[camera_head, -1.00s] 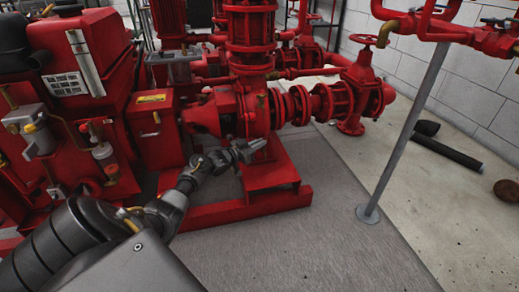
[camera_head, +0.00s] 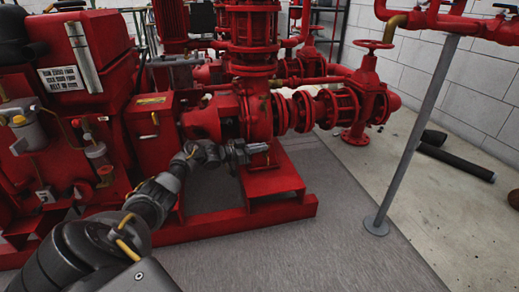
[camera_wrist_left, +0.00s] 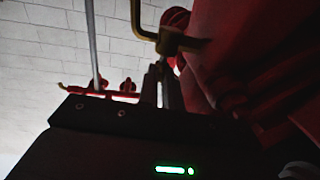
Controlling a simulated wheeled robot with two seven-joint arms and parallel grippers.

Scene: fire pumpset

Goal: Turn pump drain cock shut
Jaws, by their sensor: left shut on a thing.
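The red pump (camera_head: 258,115) stands on its red base frame in the head view. My left gripper (camera_head: 262,148) reaches in from the left, low against the front of the pump casing. In the left wrist view, a brass, bent drain cock handle (camera_wrist_left: 178,43) shows at the top beside the dark red casing. The narrow fingers of my left gripper (camera_wrist_left: 160,72) are shut on it just below the bend. In the head view the cock is too small and too covered by the gripper to make out. My right gripper is not in view.
A grey pipe stand (camera_head: 418,130) rises from the floor at the right. A red valve with a handwheel (camera_head: 374,45) sits right of the pump. A red engine unit (camera_head: 85,60) fills the left. Grey floor (camera_head: 290,250) in front is clear.

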